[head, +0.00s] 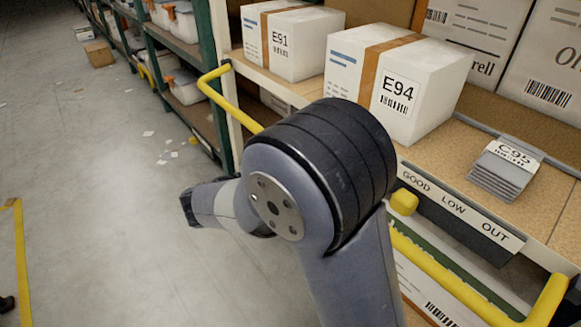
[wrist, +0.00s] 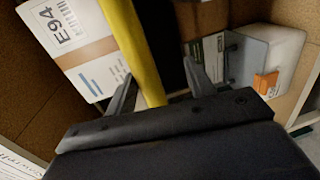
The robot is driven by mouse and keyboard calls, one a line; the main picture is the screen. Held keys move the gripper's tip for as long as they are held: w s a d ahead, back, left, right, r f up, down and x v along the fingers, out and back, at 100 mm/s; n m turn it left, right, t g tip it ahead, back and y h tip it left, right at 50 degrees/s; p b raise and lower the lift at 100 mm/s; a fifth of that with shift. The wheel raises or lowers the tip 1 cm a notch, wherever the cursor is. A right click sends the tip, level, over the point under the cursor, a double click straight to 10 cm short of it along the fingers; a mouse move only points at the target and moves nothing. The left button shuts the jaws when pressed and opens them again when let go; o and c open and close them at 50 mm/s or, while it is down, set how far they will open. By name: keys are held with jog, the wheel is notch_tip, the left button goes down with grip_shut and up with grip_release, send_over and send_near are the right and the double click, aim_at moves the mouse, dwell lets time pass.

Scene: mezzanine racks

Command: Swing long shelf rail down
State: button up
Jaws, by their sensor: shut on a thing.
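The long yellow shelf rail (head: 235,105) runs along the front of the rack shelf in the head view, from a bent left end to a bent right end (head: 548,300). My arm hides its middle. In the wrist view the rail (wrist: 147,55) passes between the two dark fingers of my gripper (wrist: 160,90), which is shut on it. The gripper itself cannot be made out in the head view.
White boxes marked E91 (head: 283,48) and E94 (head: 400,85) stand on the shelf behind the rail. A grey stack labelled C95 (head: 507,165) lies to their right, above a "GOOD LOW OUT" strip (head: 455,208). Open floor (head: 90,200) lies left, with paper scraps.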

dwell(0.3)
jog(key=p+v, duration=0.2)
jog(key=v, duration=0.8)
jog(key=shift+s+a+p, duration=0.2)
jog(key=shift+a+p, duration=0.1)
jog(key=shift+a, duration=0.05)
jog(key=shift+r, duration=0.1)
jog(key=b+x, duration=0.2)
jog(key=x, duration=0.8)
jog(key=shift+w+d+r, duration=0.2)
jog(key=shift+d+r, duration=0.05)
jog(key=shift+d, duration=0.05)
